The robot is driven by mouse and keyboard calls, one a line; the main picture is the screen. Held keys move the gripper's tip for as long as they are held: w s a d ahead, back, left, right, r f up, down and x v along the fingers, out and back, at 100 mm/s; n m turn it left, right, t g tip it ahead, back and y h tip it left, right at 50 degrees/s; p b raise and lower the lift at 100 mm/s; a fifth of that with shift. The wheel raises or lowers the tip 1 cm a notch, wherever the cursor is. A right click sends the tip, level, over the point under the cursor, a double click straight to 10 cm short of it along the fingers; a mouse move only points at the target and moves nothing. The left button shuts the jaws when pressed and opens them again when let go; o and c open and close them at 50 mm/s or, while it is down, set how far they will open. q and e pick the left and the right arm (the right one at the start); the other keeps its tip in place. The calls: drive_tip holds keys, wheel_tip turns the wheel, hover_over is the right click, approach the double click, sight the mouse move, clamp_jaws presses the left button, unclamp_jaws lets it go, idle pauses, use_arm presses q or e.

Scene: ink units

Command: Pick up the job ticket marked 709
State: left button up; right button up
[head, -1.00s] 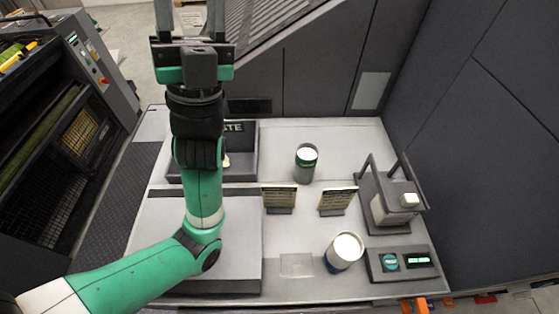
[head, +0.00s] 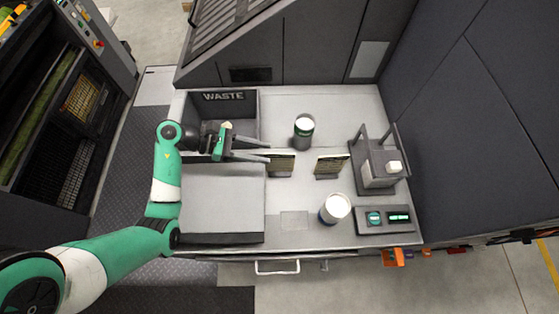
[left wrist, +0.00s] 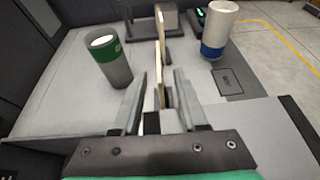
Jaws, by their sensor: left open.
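Two small job tickets stand upright in dark holders on the pale bench in the head view: a left one (head: 281,165) and a right one (head: 330,165). Their print is too small to read, so I cannot tell which is 709. My left gripper (head: 269,151) is open and level, its fingers pointing right at the left ticket. In the left wrist view, a ticket (left wrist: 161,52) shows edge-on, in line with the gap between the open fingers (left wrist: 160,78). Nothing is held. My right gripper is not in view.
A green-banded can (head: 303,130) stands behind the tickets and a blue-banded can (head: 335,209) in front. A dark-framed device (head: 380,168) and a control panel (head: 384,219) are at right. The waste bin (head: 228,97) is behind my gripper; a raised grey block (head: 222,205) lies in front.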

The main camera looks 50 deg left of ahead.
sight(280, 164)
use_arm(q)
drive_tip(key=x, duration=0.8)
drive_tip(key=shift+w+d+r+b, duration=0.1)
drive_tip(key=shift+w+d+b, duration=0.15)
drive_tip(key=shift+w+b, duration=0.15)
clamp_jaws()
idle(1.0)
